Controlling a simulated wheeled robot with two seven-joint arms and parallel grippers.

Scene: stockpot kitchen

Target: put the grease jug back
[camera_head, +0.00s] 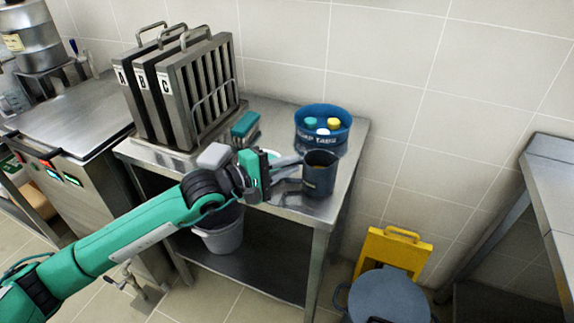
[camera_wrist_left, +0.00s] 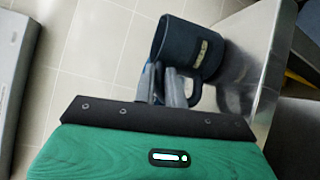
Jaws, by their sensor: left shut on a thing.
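The grease jug (camera_head: 320,174) is a dark cylindrical jug with a handle and a small label, and it stands at the right front of the steel table. It also shows in the left wrist view (camera_wrist_left: 181,42), where it looks tilted because of the camera angle. My left gripper (camera_head: 299,162) reaches in from the left, its fingers shut on the jug's handle. In the left wrist view the fingers (camera_wrist_left: 170,88) meet at the handle. I cannot tell whether the jug's base touches the table. My right gripper is not in view.
A blue tub of colored tabs (camera_head: 323,139) stands just behind the jug. Lettered filter racks (camera_head: 182,90) stand at the table's left back. A teal object (camera_head: 245,124) lies near my wrist. A grey bucket (camera_head: 220,235) sits below. A yellow stand (camera_head: 394,250) is on the floor at right.

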